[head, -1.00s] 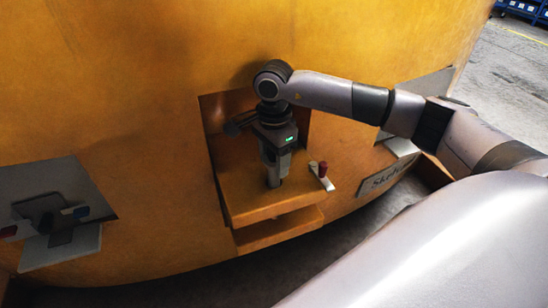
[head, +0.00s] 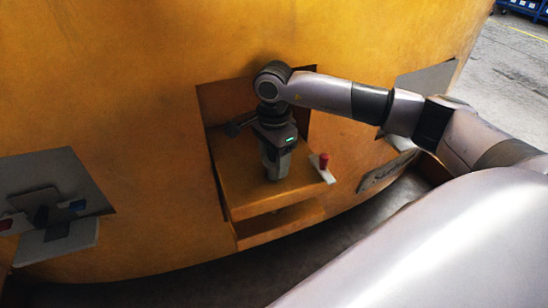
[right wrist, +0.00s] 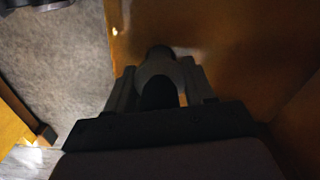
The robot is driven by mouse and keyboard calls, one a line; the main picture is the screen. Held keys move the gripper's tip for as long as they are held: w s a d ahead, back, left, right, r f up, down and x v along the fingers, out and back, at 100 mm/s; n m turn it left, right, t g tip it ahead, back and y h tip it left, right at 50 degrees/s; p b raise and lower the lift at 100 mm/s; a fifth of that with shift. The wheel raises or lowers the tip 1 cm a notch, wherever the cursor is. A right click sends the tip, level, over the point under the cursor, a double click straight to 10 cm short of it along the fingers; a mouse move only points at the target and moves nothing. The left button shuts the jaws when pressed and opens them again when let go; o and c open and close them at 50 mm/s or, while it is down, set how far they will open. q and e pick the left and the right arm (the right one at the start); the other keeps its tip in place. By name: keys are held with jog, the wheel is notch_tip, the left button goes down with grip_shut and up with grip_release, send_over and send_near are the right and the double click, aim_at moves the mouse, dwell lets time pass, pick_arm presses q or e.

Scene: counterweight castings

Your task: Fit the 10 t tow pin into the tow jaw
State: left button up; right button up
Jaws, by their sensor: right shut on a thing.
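The tow jaw (head: 238,189) is an orange recess in the big casting, with an upper and a lower plate and a gap between them. My right gripper (head: 273,176) points down, with its fingertips close to the upper plate. It is shut on the tow pin, which is mostly hidden by the fingers in the head view. In the right wrist view a dark arched part of the tow pin (right wrist: 158,82) shows between the fingers. How deep the pin sits in the jaw I cannot tell. My left gripper is not in view.
A red-topped peg (head: 323,160) on a pale strip stands at the right edge of the upper plate. A grey bracket (head: 55,241) with red and blue parts is on the casting at left. A grey panel (head: 425,86) is at right. Floor shows at upper right.

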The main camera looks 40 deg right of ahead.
jog(key=shift+w+f+b, duration=0.1)
jog(key=shift+f+b, duration=0.6)
jog(key=shift+f, duration=0.2)
jog(key=o, duration=1.2)
jog(key=shift+o, duration=0.3)
jog(key=shift+f, duration=0.2)
notch_tip(320, 180, up, 22)
jog(key=p, duration=1.6)
jog(key=shift+p, duration=0.3)
jog(key=shift+f, duration=0.1)
